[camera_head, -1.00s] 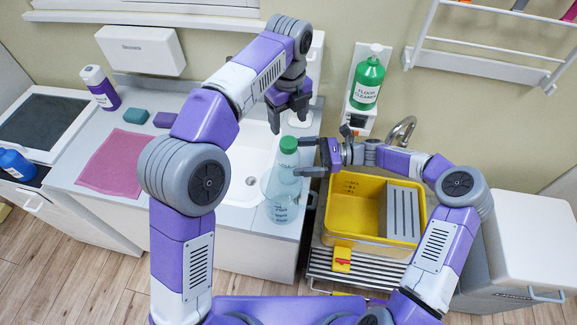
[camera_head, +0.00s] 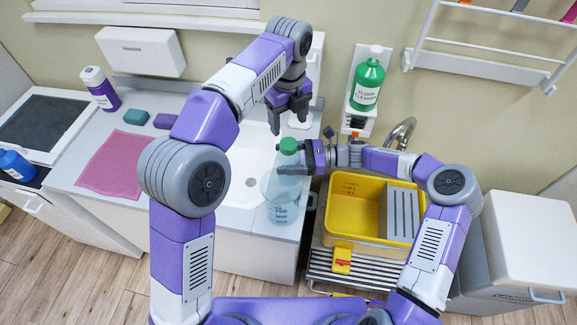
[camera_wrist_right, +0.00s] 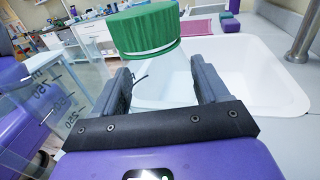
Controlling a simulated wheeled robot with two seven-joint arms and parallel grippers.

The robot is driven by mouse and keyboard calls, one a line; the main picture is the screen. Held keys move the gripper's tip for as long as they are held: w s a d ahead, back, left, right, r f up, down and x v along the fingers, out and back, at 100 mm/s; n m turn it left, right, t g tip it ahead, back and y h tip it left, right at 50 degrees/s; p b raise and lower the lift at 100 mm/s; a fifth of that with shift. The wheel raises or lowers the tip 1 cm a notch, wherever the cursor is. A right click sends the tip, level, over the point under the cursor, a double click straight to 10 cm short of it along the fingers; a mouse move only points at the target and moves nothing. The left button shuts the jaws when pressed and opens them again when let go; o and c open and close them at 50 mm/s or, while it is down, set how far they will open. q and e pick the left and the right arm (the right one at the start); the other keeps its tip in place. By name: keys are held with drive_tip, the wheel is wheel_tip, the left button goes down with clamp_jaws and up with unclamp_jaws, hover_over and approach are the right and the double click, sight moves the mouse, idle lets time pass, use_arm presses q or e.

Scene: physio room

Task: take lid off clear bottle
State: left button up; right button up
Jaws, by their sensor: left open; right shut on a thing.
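The clear bottle (camera_head: 286,183) with a green lid (camera_head: 289,146) stands upright at the counter's right front, beside the sink. My right gripper (camera_head: 300,162) is shut on the bottle from the right, just below the lid. In the right wrist view the green lid (camera_wrist_right: 146,30) stands above the fingers, and the pale bottle neck (camera_wrist_right: 166,80) is between them. My left gripper (camera_head: 288,122) is open and empty, pointing down a little above and behind the lid.
A clear jug with markings (camera_head: 281,214) overlaps the bottle in the head view; it shows in the wrist view (camera_wrist_right: 62,100). A white sink (camera_head: 240,170) lies left, a yellow bucket (camera_head: 352,212) right. A green floor cleaner bottle (camera_head: 368,84) is on the wall behind.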

sight(289, 143)
drive_tip(key=c, duration=0.7)
clamp_jaws()
use_arm(q)
drive_tip(key=m, duration=0.4)
drive_tip(key=shift+d+f+m, duration=0.1)
drive_tip(key=shift+f+m, duration=0.15)
drive_tip(key=shift+m, duration=0.05)
drive_tip(key=m, duration=0.4)
drive_tip(key=shift+r, duration=0.2)
drive_tip(key=shift+f, duration=3.95)
